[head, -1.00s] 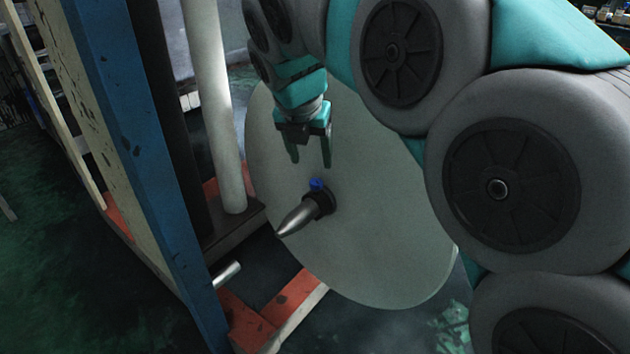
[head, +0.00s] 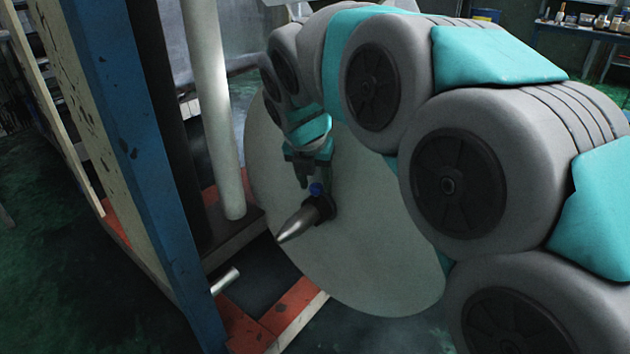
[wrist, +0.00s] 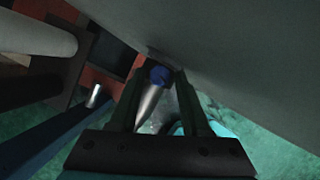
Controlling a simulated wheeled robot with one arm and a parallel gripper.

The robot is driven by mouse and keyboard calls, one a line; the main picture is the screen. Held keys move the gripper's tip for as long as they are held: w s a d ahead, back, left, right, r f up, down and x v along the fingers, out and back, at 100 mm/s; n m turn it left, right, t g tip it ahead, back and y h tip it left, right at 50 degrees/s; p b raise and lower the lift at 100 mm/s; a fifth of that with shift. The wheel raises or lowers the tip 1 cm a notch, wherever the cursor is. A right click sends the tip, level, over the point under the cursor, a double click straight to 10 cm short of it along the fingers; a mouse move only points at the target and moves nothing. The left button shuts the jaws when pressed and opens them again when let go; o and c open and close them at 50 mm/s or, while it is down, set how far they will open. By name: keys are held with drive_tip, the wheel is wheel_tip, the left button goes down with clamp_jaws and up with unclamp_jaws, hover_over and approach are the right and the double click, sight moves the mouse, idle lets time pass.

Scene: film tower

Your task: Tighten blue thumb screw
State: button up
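The blue thumb screw (head: 317,189) stands on top of a black collar (head: 321,207) around a metal cone-tipped shaft (head: 297,223). The shaft sticks out from the middle of a large pale disc (head: 385,255). My gripper (head: 317,184) is just above the screw in the head view, pointing down. The fingers are apart. I cannot tell whether either finger touches the screw.
A blue upright beam (head: 135,150) and a pale vertical roller (head: 213,110) stand left of the disc. A red base frame (head: 290,308) lies below. A short metal rod (head: 226,280) sticks out near the beam. The disc's face is close beside my gripper.

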clamp_jaws()
drive_tip(key=shift+r+m+p, duration=0.1)
drive_tip(key=shift+m+p, duration=0.2)
drive_tip(key=shift+p, duration=0.15)
